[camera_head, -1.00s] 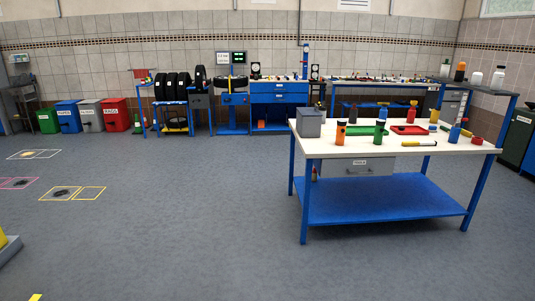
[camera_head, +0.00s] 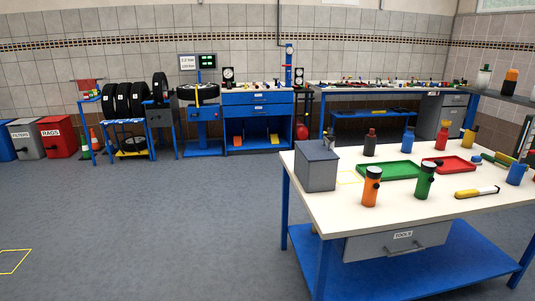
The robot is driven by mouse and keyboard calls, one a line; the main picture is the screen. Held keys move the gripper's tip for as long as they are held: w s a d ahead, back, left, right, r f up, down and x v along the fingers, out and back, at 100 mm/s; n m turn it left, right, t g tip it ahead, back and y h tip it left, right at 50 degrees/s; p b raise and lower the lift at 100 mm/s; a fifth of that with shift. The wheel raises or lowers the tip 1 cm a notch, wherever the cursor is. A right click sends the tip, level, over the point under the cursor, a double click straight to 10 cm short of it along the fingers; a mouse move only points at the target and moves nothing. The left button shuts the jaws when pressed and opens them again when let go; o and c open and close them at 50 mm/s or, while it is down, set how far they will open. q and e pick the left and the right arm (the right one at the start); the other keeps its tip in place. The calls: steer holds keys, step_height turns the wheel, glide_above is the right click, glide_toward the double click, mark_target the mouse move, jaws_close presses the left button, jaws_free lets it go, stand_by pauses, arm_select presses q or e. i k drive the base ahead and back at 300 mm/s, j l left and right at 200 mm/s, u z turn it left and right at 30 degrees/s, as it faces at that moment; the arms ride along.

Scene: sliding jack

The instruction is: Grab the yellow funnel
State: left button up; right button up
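I cannot clearly make out a yellow funnel. A small yellow item (camera_head: 274,139) stands low in the open part of the blue workbench at the back wall, but it is too small to identify. Neither of my grippers shows in the view.
The near table (camera_head: 320,208) fills the lower right, holding a grey box (camera_head: 316,167), a green tray (camera_head: 388,170), a red tray (camera_head: 455,165) and several bottles and torches. A tyre rack (camera_head: 124,123) stands at the back. The grey floor (camera_head: 150,220) at left is clear.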

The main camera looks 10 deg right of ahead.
mark_target(446, 124)
steer(key=i+u, duration=0.3)
steer(key=i, duration=2.35)
steer(key=i+z, duration=0.2)
steer(key=i, duration=1.1)
steer(key=i+z, duration=0.2)
steer(key=i, duration=1.05)
steer(key=i+l+z, duration=0.1)
steer(key=i+z, duration=0.85)
steer(key=i+j+z, duration=0.35)
steer(key=i+z, duration=0.15)
